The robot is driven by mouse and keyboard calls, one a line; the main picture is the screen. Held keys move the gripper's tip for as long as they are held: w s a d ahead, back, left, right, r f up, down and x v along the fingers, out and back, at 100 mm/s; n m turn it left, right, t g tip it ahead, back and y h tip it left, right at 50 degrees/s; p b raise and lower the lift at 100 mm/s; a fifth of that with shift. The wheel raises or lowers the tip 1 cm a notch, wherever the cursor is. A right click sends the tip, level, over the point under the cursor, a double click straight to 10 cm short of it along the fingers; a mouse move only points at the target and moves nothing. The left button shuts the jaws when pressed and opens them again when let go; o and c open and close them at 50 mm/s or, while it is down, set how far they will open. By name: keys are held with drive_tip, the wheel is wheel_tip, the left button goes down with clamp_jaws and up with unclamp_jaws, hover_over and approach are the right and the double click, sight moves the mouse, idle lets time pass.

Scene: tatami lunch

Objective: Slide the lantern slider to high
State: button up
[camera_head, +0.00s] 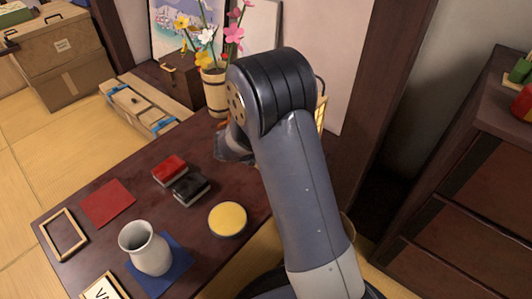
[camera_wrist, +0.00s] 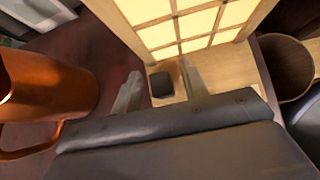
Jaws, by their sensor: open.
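The lantern (camera_wrist: 185,28) has glowing cream panels in a wooden grid and fills the upper middle of the wrist view. A dark square slider knob (camera_wrist: 161,84) sits on its pale wooden base, below the panels. My gripper (camera_wrist: 163,76) is open, with one finger on each side of the knob in the picture. I cannot tell whether either finger touches it. In the head view, my arm hides most of the lantern (camera_head: 321,112); only a bright edge shows to its right. The slider is hidden there.
A copper mug (camera_wrist: 45,92) stands close left of my gripper in the wrist view. A round container (camera_wrist: 287,68) is to the right. On the dark table are a flower vase (camera_head: 215,92), red and black boxes, a yellow round item (camera_head: 228,218) and a white vase (camera_head: 147,250).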

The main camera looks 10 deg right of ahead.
clamp_jaws()
idle(0.3)
